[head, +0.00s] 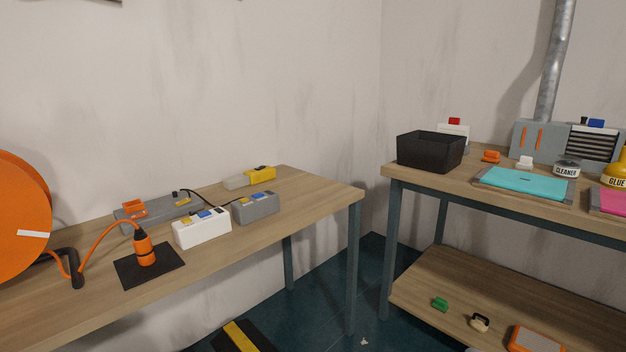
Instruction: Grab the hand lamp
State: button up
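A yellow and pale grey elongated thing (250,177), which may be the hand lamp, lies at the back of the left table (310,196), near the wall. An upright orange and black piece (146,250) stands on a black mat (130,272) nearer the front, with an orange cable beside it; I cannot tell for sure which of the two is the lamp. My gripper is not in view.
A large orange reel (18,220) stands at far left. A white box (202,228) and grey boxes (257,208) sit between. The right workbench carries a black bin (431,150) and a turquoise pad (525,183). A black and yellow object (245,338) lies on the floor.

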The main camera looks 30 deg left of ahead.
aim_at(252, 177)
jog(key=i+u, duration=0.1)
jog(key=i, duration=0.7)
jog(key=i+l+u, duration=0.1)
jog(key=i, duration=0.7)
jog(key=i+u, duration=0.6)
jog(key=u, duration=0.2)
jog(key=i+l+u, duration=0.15)
jog(key=u, duration=0.25)
jog(key=i+l+u, duration=0.55)
jog(key=u, duration=0.15)
jog(key=i+l+u, duration=0.3)
jog(key=i+j, duration=0.05)
jog(key=j, duration=0.05)
